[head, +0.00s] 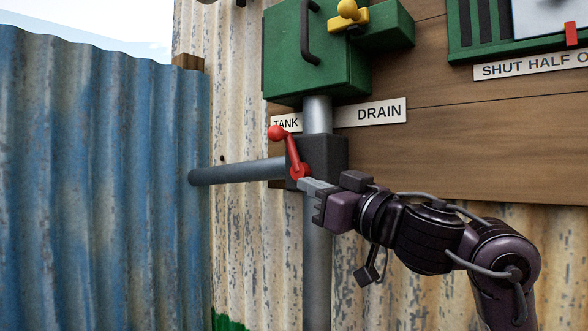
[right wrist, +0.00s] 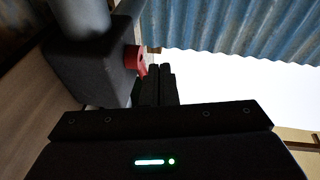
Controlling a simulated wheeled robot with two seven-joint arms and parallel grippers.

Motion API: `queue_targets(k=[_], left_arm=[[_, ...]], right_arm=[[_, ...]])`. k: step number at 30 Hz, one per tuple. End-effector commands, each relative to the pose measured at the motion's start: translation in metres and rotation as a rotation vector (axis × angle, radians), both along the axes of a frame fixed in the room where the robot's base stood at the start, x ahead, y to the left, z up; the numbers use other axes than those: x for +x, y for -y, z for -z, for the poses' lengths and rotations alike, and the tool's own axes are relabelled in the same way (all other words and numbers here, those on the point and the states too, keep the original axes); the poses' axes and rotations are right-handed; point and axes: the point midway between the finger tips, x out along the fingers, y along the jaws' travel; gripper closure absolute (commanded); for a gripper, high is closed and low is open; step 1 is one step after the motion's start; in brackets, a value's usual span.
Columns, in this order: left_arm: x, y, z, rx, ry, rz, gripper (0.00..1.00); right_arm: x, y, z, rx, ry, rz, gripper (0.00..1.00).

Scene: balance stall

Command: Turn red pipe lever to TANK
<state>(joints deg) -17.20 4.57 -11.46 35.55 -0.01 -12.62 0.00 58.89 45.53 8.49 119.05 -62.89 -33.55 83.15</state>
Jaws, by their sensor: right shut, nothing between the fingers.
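The red pipe lever (head: 289,150) is on the front of a dark valve block (head: 328,157). Its round knob tilts up and left, close to the TANK label (head: 286,123). The DRAIN label (head: 379,112) is up and right of the valve. My right gripper (head: 306,184) is shut and empty, its tips beside the lever's red hub. In the right wrist view the shut fingers (right wrist: 158,84) are close to the red hub (right wrist: 134,59); I cannot tell whether they touch. The rest of the lever is mostly hidden there. My left gripper is not in view.
A green box (head: 310,70) with a dark handle and a yellow knob (head: 348,10) is above the valve. A grey pipe (head: 240,171) runs left into blue corrugated sheeting (head: 100,180). A wooden board (head: 480,140) backs the right side.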

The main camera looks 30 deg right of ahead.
Motion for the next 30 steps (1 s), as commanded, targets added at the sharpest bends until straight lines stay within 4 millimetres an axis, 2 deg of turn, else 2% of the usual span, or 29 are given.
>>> queue_targets(k=[1, 3, 7, 11, 17, 27, 30], left_arm=[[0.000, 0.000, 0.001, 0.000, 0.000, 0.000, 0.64], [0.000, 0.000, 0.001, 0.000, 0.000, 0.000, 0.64], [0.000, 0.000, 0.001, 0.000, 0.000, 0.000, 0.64], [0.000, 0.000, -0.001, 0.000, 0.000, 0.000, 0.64], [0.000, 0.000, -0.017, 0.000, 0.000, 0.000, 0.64], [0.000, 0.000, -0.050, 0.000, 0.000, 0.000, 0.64], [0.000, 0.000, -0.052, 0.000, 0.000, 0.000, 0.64]], right_arm=[[-0.022, 0.006, -0.026, 0.005, 0.040, -0.003, 1.00], [-0.045, 0.012, -0.048, 0.018, 0.068, -0.013, 1.00], [-0.073, 0.019, -0.069, 0.038, 0.093, -0.025, 1.00], [-0.079, 0.020, -0.077, 0.049, 0.097, -0.030, 1.00], [-0.054, 0.013, -0.090, 0.052, 0.094, -0.034, 1.00], [0.011, -0.006, -0.115, 0.050, 0.094, -0.031, 1.00], [0.027, -0.009, -0.104, 0.050, 0.091, -0.031, 1.00]])
